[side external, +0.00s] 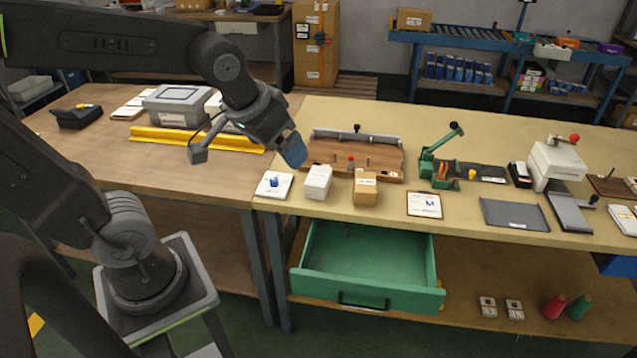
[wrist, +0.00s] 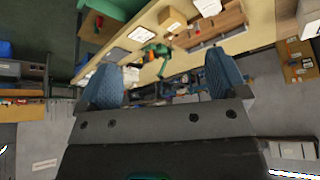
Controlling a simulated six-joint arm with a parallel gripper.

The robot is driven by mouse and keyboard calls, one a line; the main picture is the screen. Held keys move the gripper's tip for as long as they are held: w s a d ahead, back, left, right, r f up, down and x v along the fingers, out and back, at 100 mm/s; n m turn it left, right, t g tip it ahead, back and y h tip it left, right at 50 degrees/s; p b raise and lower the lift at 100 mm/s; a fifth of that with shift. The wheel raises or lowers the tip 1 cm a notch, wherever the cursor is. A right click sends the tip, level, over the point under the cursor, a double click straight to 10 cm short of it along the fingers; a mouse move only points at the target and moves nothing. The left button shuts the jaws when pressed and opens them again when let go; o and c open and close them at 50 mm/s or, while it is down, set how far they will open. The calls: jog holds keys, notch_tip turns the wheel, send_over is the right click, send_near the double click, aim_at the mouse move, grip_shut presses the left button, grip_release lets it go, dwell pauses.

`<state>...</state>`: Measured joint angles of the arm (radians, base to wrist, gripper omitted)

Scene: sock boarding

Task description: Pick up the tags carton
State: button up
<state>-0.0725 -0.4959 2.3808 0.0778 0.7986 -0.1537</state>
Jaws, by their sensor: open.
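A small brown cardboard carton (side external: 366,189) stands on the bench near its front edge; it also shows in the wrist view (wrist: 172,20). A white carton (side external: 318,182) stands just left of it and shows in the wrist view (wrist: 208,7). I cannot read the print on either, so which one holds tags is unclear. My gripper (side external: 296,151) hangs in the air above and left of both cartons, touching neither. In the wrist view my gripper (wrist: 165,78) has its blue fingers wide apart with nothing between them.
A wooden board fixture (side external: 350,158) lies behind the cartons. A white card with a blue mark (side external: 274,185) lies left, and a clipboard (side external: 424,204) lies right. A green drawer (side external: 365,262) stands open below the bench edge. A green clamp device (side external: 438,165) stands further right.

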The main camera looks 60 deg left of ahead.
jog(key=w+a+f+n+y, duration=0.1)
jog(key=w+a+f+n, duration=0.1)
jog(key=w+a+f, duration=0.3)
jog(key=n+g, duration=0.2)
jog(key=n, duration=0.2)
send_near(318, 177)
jog(key=shift+y, duration=0.4)
jog(key=x, duration=0.5)
jog(key=shift+w+d+f, duration=0.15)
jog(key=shift+d+f, duration=0.05)
jog(key=shift+f, duration=0.15)
jog(key=shift+x, duration=2.85)
jog(key=shift+c, duration=0.2)
jog(key=c, duration=1.1)
